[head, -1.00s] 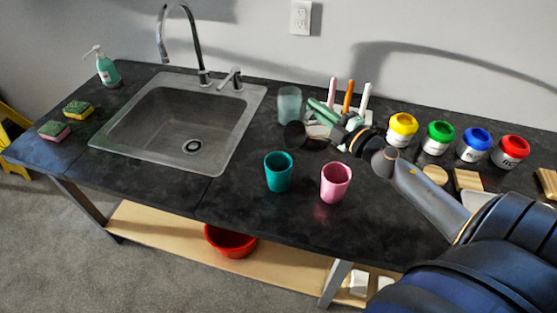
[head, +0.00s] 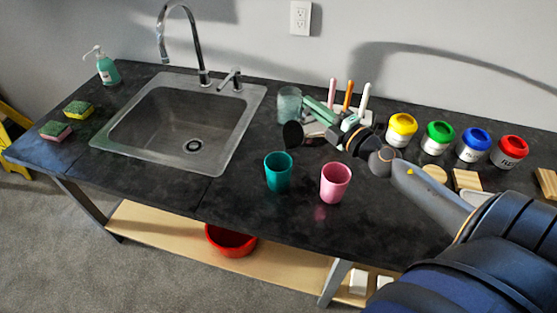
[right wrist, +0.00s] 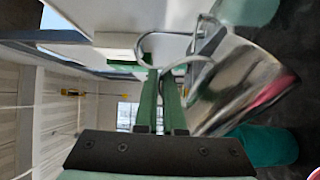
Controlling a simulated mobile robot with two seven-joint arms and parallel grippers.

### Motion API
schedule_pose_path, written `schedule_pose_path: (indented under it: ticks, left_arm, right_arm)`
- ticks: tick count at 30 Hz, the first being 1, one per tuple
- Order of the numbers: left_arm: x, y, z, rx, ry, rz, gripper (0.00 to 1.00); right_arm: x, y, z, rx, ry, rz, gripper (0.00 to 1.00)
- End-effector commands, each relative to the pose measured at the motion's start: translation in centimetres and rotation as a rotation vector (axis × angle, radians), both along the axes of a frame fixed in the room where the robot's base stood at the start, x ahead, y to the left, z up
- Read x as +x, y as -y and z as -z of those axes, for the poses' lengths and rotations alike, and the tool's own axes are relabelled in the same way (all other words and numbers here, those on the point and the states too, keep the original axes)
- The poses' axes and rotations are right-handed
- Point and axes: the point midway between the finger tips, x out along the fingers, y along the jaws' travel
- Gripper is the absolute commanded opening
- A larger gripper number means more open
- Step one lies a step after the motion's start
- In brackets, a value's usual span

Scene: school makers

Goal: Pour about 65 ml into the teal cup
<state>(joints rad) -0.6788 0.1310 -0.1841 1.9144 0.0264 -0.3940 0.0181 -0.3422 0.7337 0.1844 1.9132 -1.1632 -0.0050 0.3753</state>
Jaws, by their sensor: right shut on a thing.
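The teal cup (head: 278,172) stands upright on the dark counter, right of the sink; it also shows in the right wrist view (right wrist: 266,146). My right gripper (head: 328,112) is shut on the handle of a shiny metal jug (right wrist: 236,86), behind and to the right of the teal cup. In the head view the jug (head: 293,134) looks tilted, with a dark round end towards the left, apart from the cup. No stream of liquid shows, and the cup's contents cannot be made out. My left gripper is not in view.
A pink cup (head: 335,183) stands right of the teal cup. A frosted glass (head: 289,105) and a holder with upright pens (head: 364,102) are behind the jug. Several paint jars (head: 440,138) line the back right. The sink (head: 180,125) is at left; the counter front is clear.

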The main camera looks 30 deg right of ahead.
Motion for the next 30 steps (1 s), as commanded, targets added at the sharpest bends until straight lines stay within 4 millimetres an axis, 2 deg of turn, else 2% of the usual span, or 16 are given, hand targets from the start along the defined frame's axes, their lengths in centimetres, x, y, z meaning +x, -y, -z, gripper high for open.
schedule_pose_path:
  ticks: [30]
  left_arm:
    - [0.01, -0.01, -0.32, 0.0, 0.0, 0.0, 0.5]
  right_arm:
    - [-0.04, -0.52, -0.54, -0.056, 0.008, 0.0, 0.0]
